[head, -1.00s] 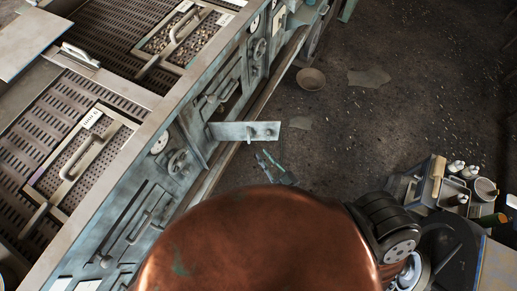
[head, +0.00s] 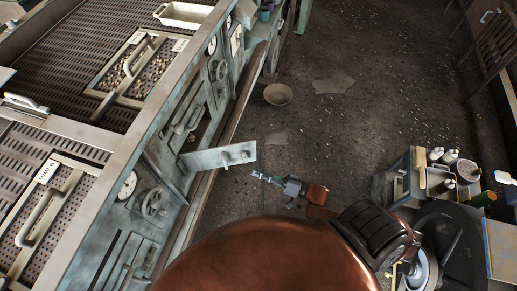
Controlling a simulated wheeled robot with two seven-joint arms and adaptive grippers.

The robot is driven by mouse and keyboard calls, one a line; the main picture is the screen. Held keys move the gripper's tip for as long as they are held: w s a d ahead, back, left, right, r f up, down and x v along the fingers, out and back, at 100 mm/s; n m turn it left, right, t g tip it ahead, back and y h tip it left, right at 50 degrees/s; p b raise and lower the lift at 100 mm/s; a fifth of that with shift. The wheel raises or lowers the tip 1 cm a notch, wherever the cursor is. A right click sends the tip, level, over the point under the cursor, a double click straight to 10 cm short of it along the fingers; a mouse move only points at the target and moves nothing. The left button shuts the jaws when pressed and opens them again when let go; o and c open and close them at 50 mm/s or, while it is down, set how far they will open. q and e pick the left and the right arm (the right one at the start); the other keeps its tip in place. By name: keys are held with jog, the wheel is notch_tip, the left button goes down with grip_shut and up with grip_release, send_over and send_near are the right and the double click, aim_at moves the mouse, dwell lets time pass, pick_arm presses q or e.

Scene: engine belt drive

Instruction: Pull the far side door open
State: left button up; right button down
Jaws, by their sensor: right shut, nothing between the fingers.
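A pale green-grey metal door (head: 215,158) stands swung out from the side of the long machine, with small knobs on its face. A dark opening shows behind it. I cannot tell for certain which is the far side door. My right gripper (head: 258,174) is shut and empty, over the floor just to the right of and below the swung-out door, apart from it in the picture. My left gripper is not in view.
The machine's perforated top (head: 75,60) carries handled hatches and a white tray (head: 184,15). A bowl (head: 278,94) lies on the open floor. A cart with bottles (head: 437,155) stands at the right. Gauges and handwheels (head: 152,203) stick out from the machine's side.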

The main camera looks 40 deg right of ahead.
jog(key=w+d+r+m+g+y+b, duration=0.1)
jog(key=w+d+r+m+g+b, duration=0.15)
jog(key=d, duration=0.55)
jog(key=w+d+r+m+g+y+b, duration=0.1)
jog(key=w+d+m+b, duration=0.15)
jog(key=d, duration=0.55)
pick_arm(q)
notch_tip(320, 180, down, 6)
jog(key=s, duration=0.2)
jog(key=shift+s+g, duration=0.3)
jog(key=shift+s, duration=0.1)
pick_arm(e)
jog(key=w+a+m, duration=0.1)
jog(key=w+a, duration=0.2)
jog(key=a, duration=0.5)
jog(key=shift+w+a+f, duration=0.15)
jog(key=shift+w+a, duration=0.1)
jog(key=shift+a, duration=0.1)
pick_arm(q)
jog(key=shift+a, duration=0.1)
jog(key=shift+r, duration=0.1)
